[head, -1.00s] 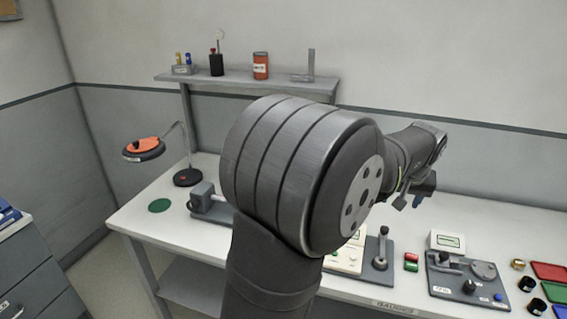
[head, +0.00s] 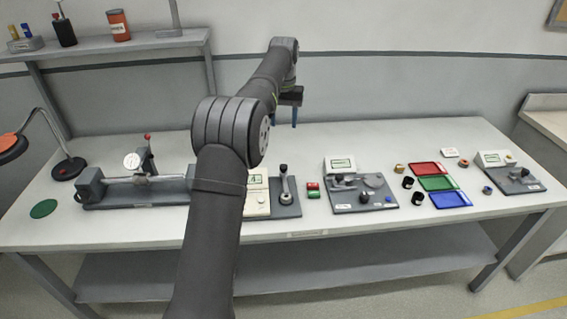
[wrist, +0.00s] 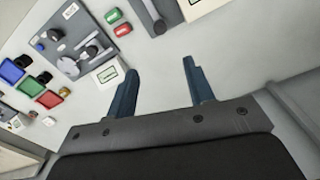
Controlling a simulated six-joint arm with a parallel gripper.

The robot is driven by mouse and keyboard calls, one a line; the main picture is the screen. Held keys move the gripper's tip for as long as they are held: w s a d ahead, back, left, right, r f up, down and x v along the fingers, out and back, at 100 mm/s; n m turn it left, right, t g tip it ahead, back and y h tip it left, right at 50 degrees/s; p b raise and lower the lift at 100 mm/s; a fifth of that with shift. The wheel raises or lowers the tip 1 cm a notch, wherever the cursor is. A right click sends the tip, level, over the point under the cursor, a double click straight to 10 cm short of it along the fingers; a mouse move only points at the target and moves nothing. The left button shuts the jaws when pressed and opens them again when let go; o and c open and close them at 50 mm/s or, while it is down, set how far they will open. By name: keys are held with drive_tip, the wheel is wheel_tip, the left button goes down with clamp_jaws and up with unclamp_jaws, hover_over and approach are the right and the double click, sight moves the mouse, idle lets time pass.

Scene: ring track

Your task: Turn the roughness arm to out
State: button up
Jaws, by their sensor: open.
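A grey gauge plate (head: 345,206) stands right of the bench's middle. It has a small display (head: 341,164), a dark lever arm (head: 345,182) and a round disc (head: 374,181). The lever arm looks like the roughness arm, but the labels are too small to read. The plate also shows at upper left in the wrist view (wrist: 68,66), with its knobs and lever. My gripper (head: 287,123) is open and empty, above the back of the bench, behind and left of this plate. Its two blue fingers in the wrist view (wrist: 160,66) are apart and touch nothing.
Left of the plate are red and green blocks (head: 313,190) and an upright lever (head: 284,185). Coloured trays (head: 437,183), dark rings and another gauge (head: 515,178) lie to the right. A long bench fixture (head: 120,198) stands left. The bench's back right (head: 400,135) is clear.

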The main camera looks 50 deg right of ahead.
sight(284, 166)
wheel_tip(284, 166, down, 17)
drive_tip(key=shift+f, duration=0.2)
idle(0.3)
clamp_jaws()
